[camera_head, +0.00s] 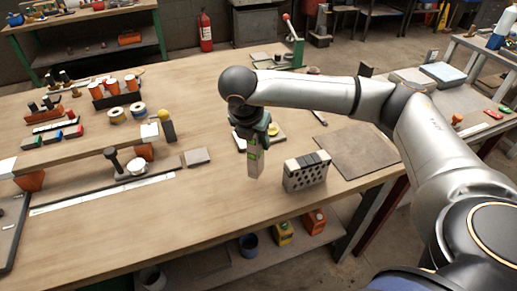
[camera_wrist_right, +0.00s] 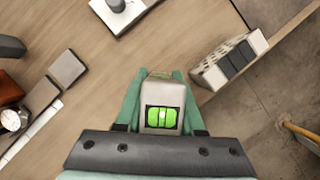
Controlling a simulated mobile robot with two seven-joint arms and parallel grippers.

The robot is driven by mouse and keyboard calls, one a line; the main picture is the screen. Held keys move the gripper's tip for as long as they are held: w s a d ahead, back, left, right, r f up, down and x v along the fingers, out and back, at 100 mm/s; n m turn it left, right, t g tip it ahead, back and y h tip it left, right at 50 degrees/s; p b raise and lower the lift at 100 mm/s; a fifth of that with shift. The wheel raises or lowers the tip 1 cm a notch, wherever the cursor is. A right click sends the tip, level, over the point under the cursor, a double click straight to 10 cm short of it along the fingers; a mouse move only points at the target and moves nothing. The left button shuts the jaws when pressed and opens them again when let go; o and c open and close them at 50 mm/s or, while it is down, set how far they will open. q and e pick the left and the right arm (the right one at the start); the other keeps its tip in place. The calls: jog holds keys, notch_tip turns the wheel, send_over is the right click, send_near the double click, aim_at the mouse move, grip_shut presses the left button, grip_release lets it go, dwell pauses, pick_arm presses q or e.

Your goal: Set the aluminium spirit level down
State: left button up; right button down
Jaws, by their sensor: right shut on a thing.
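My right gripper (camera_head: 252,132) is shut on the aluminium spirit level (camera_head: 255,164). The level is a pale grey bar with a green vial, and it hangs upright, end down, below the fingers. In the right wrist view the level (camera_wrist_right: 162,118) sits between the two green fingers (camera_wrist_right: 157,92), its green vial facing the camera. I cannot tell whether its lower end touches the workbench (camera_head: 215,215). The grey hollow brick (camera_head: 307,178) stands just right of the level, apart from it; it also shows in the right wrist view (camera_wrist_right: 212,74). My left gripper is not in view.
A dark flat mat (camera_head: 352,150) lies right of the brick. A small grey block (camera_head: 197,157) and a long wooden shelf (camera_head: 85,150) are to the left. A white-and-dark object lies behind the gripper. The bench's front middle is clear.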

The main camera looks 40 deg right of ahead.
aim_at(259, 151)
jog(key=shift+w+d+f, duration=0.15)
jog(key=shift+d+f, duration=0.1)
jog(key=shift+f, duration=0.05)
jog(key=shift+a+p+x, duration=0.25)
jog(key=shift+p+x, duration=0.05)
jog(key=shift+x, duration=0.9)
jog(key=shift+f, duration=0.65)
jog(key=shift+f, duration=0.1)
jog(key=shift+f+b, duration=0.15)
jog(key=shift+b, duration=0.15)
jog(key=c, duration=0.5)
grip_release()
